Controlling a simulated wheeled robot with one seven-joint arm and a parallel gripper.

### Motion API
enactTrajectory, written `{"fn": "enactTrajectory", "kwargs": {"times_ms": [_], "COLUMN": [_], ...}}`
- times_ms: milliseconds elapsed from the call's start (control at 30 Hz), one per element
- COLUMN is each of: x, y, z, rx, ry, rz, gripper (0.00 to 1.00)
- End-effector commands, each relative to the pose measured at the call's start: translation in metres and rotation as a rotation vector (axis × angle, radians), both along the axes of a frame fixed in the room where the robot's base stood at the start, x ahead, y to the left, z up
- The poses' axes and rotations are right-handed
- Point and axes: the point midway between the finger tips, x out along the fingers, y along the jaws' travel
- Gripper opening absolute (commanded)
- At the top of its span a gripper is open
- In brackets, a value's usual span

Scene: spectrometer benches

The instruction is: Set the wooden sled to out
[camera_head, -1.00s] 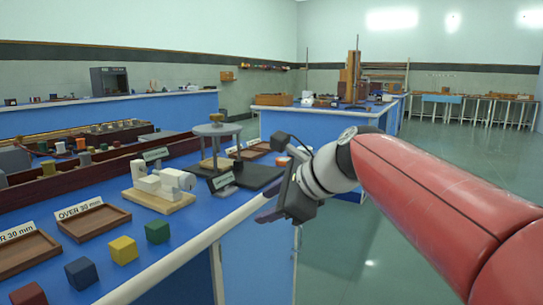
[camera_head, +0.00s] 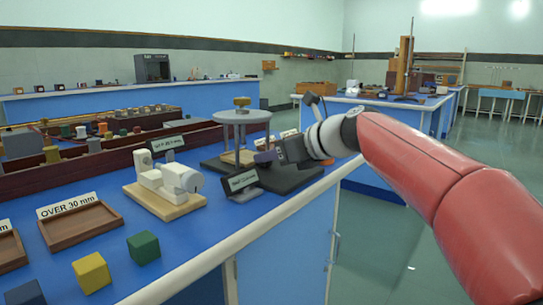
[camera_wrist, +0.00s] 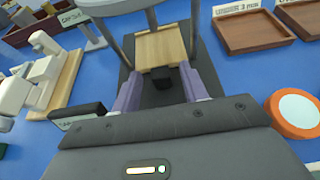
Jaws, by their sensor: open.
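The wooden sled (camera_head: 238,157) is a pale flat board on a dark base, below a round grey table on legs (camera_head: 240,116). In the wrist view the sled (camera_wrist: 160,48) lies between the legs, with a small black block (camera_wrist: 161,78) at its near edge. My gripper (camera_head: 265,157) is at the right side of the stand, low over the dark base. In the wrist view its two purple fingers (camera_wrist: 162,90) are apart, one on each side of the black block. Whether they touch it cannot be told.
A white device on a wooden board (camera_head: 168,190) stands left of the stand. A small sign (camera_head: 240,184) stands in front of it. Wooden trays (camera_head: 82,224) and coloured cubes lie on the blue bench. An orange-rimmed disc (camera_wrist: 296,114) is at right in the wrist view.

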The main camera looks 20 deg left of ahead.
Motion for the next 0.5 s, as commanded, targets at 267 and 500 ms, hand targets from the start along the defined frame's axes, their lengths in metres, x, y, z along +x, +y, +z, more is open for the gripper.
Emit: {"fn": "enactTrajectory", "kwargs": {"times_ms": [267,500], "x": [0.0032,0.0031], "y": [0.0085,0.0081], "z": [-0.0034,-0.0035], "rx": [0.001,-0.001], "ry": [-0.001,-0.001], "rz": [0.000,-0.001], "gripper": [0.44,0.28]}}
